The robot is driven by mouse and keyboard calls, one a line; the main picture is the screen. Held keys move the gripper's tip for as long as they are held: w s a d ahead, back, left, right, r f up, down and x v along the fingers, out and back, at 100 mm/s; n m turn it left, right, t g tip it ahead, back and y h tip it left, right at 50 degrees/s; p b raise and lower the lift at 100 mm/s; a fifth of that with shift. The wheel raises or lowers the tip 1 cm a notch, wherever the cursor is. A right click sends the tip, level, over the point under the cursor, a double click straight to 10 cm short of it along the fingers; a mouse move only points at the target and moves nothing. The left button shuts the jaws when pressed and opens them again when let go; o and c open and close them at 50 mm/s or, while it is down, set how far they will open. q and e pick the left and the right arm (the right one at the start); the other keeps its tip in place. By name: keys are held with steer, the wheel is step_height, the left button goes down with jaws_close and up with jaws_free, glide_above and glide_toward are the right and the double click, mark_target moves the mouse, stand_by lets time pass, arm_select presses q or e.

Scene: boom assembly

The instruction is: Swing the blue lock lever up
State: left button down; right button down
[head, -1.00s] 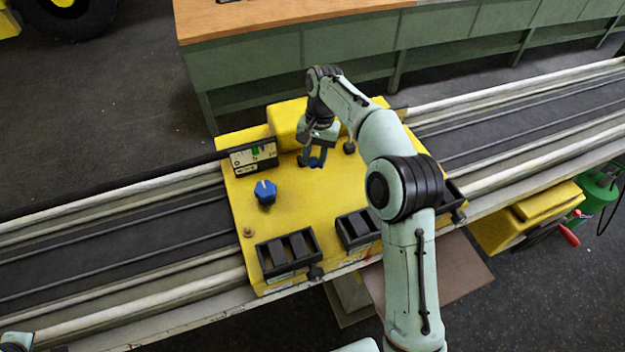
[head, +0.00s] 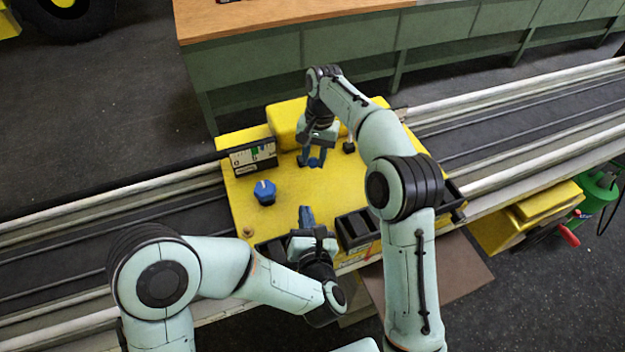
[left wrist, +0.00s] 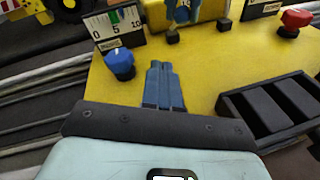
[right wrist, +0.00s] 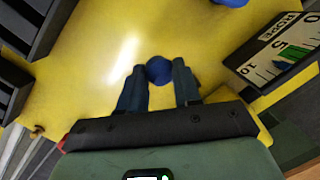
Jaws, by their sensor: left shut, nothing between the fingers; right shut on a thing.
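The yellow console (head: 300,190) sits across the rails. My right gripper (head: 312,162) is at the console's back, its fingers on either side of a round blue end, which I take to be the blue lock lever's (right wrist: 158,70). The rest of the lever is hidden, so its angle cannot be told. My left gripper (head: 306,216) is shut and empty above the console's front part; its fingers (left wrist: 163,75) lie together in the left wrist view. A blue knob (head: 265,192) stands left of both grippers, apart from them.
A gauge plate (head: 253,157) stands behind the blue knob and also shows in the right wrist view (right wrist: 280,55). Black trays (head: 356,230) line the front edge. A red knob (left wrist: 296,20) shows in the left wrist view. A green bench (head: 300,55) stands behind.

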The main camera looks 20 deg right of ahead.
arm_select(q)
steer(key=s+d+t+h, duration=0.1)
steer(key=s, duration=0.8)
steer(key=shift+n, duration=0.3)
steer(key=x, duration=1.9)
steer(key=shift+w+d+r, duration=0.1)
steer(key=shift+w+r, duration=0.1)
steer(key=shift+w, duration=0.05)
